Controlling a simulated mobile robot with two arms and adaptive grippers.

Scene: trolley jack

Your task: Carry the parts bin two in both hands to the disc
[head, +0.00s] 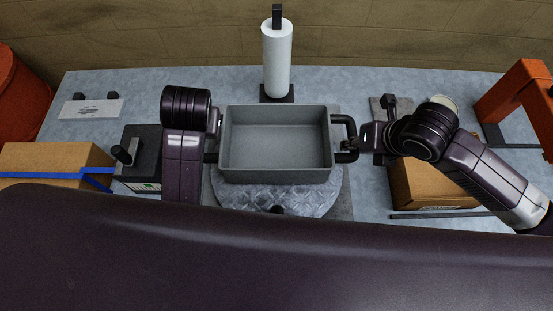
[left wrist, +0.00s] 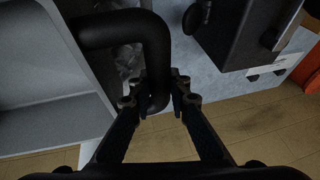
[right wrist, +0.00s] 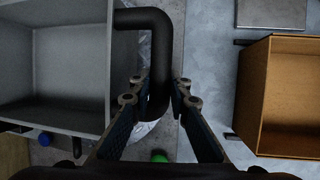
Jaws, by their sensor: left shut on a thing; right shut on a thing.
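The parts bin (head: 277,176) is an empty grey open box with a black handle at each end. It is level over the round diamond-plate disc (head: 305,200), covering its far part; I cannot tell whether it touches the disc. My left gripper (left wrist: 159,88) is shut on the bin's left handle (left wrist: 120,25); in the head view my arm hides most of that grip. My right gripper (right wrist: 160,88) is shut on the right handle (right wrist: 150,20), also seen in the head view (head: 340,122).
A paper roll on a stand (head: 277,60) rises behind the bin. A dark box (head: 140,150) and a cardboard box (head: 50,160) are at left. An open cardboard box (head: 425,190) and an orange frame (head: 515,90) are at right. A black knob (head: 277,209) is at the disc's near edge.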

